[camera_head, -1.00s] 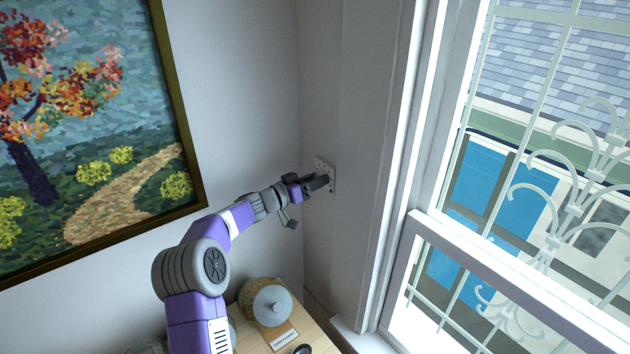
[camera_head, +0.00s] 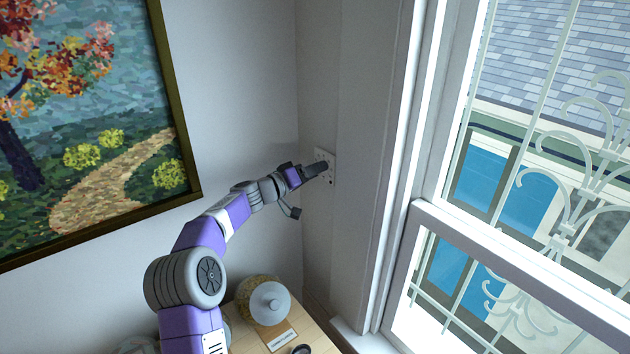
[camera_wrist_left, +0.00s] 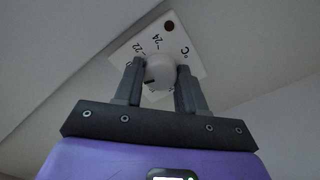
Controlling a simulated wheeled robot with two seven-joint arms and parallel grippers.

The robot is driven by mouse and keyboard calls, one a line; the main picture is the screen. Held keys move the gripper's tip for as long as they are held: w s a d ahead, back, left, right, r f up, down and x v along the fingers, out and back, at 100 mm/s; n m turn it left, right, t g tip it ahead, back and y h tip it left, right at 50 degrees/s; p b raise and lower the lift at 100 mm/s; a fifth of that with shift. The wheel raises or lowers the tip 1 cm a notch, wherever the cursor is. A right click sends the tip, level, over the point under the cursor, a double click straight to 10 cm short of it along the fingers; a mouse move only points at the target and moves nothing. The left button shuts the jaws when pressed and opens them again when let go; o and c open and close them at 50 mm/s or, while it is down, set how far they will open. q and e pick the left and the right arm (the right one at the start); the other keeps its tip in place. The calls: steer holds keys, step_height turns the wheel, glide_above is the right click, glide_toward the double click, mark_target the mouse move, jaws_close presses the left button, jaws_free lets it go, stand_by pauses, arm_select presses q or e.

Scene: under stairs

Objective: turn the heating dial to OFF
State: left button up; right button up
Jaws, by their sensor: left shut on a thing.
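The heating dial (camera_wrist_left: 160,72) is a round pale knob on a white square plate (camera_wrist_left: 188,42) in the left wrist view. The plate shows the marks 22 and 24 and °C, with a dark reddish dot near one corner. A dark mark shows on the knob's lower left edge. My left gripper (camera_wrist_left: 158,82) has its two dark fingers on either side of the knob, shut on it. In the head view the plate (camera_head: 329,158) is on the wall by the corner, and my left gripper (camera_head: 322,167) reaches it. The OFF mark cannot be made out. My right gripper is not in view.
A wooden surface (camera_head: 283,335) below holds a round jar with a pale lid (camera_head: 270,303) and a dark round object (camera_head: 301,350). A framed painting (camera_head: 110,190) hangs on the left wall. The window (camera_head: 500,270) is on the right.

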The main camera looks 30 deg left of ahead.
arm_select(q)
steer(key=shift+a+f+n+p, duration=0.1)
steer(key=shift+n+p, duration=1.5)
steer(key=shift+n, duration=5.1)
steer(key=shift+a+n+p, duration=0.1)
steer(key=shift+n+p, duration=1.45)
steer(key=shift+n, duration=5.15)
steer(key=shift+d+f, duration=0.1)
steer(key=shift+f, duration=0.05)
steer(key=o, duration=0.8)
steer(key=shift+o, duration=1.3)
steer(key=shift+s+r, duration=0.15)
steer(key=shift+r, duration=0.05)
